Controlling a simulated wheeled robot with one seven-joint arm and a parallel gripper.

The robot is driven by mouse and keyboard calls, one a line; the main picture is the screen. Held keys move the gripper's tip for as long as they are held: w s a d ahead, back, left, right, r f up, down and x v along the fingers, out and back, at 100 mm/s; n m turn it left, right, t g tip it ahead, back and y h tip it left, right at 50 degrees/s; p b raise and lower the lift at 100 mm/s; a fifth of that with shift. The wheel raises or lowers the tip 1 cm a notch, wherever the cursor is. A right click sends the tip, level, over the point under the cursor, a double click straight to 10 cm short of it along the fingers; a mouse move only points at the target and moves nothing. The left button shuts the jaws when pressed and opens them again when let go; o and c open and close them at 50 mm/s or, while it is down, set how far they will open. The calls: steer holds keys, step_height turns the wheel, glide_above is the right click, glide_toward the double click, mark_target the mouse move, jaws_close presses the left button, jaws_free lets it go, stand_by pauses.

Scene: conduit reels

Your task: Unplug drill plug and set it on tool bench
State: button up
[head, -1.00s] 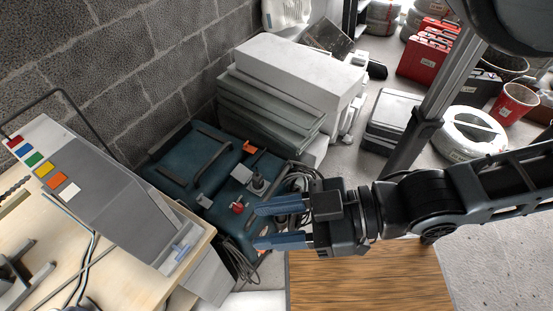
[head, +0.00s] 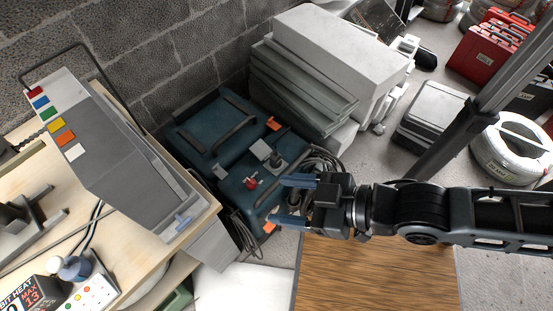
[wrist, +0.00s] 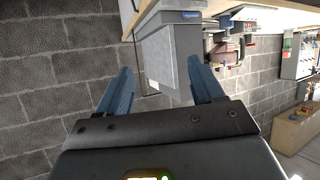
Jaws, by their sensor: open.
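A dark blue boxy unit (head: 232,141) sits on the floor against the block wall in the head view. On its top are a red knob-like piece (head: 251,183) and an upright grey plug-like piece (head: 276,162); I cannot tell for certain which is the drill plug. Dark cables (head: 322,163) are bunched beside the unit. My gripper (head: 287,201) is open and empty, its blue fingers just right of the red piece, at a height I cannot judge. The wrist view also shows the open gripper (wrist: 160,68), with no plug visible between its fingers. The pale wooden tool bench (head: 122,252) stands at left.
A sloped grey panel box (head: 110,150) with coloured squares, black tools and a blue-handled item occupy the bench. Stacked pale boards (head: 340,55) stand behind the unit. A wooden surface (head: 375,275) lies below my arm. A white reel (head: 510,150) is at right.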

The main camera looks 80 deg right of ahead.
steer(key=w+d+f+m+g+h, duration=0.1)
steer(key=w+d+f+g, duration=0.15)
steer(key=f, duration=0.45)
steer(key=w+d+f+m+g+h, duration=0.1)
steer(key=w+d+f+g, duration=0.15)
steer(key=f, duration=0.55)
steer(key=m+g+y+b, duration=0.3)
steer(key=m+g, duration=0.1)
steer(key=g, duration=0.4)
glide_above(276, 159)
steer(key=f, duration=0.9)
steer(key=d+f, duration=0.1)
steer(key=f, duration=0.4)
steer(key=shift+w+f, duration=0.15)
steer(key=shift+w, duration=0.2)
steer(key=shift+s+d+y, duration=0.15)
steer(key=shift+d+y, duration=0.15)
steer(key=shift+d, duration=0.05)
step_height(276, 159, down, 9)
steer(key=b, duration=0.7)
steer(key=shift+b, duration=0.35)
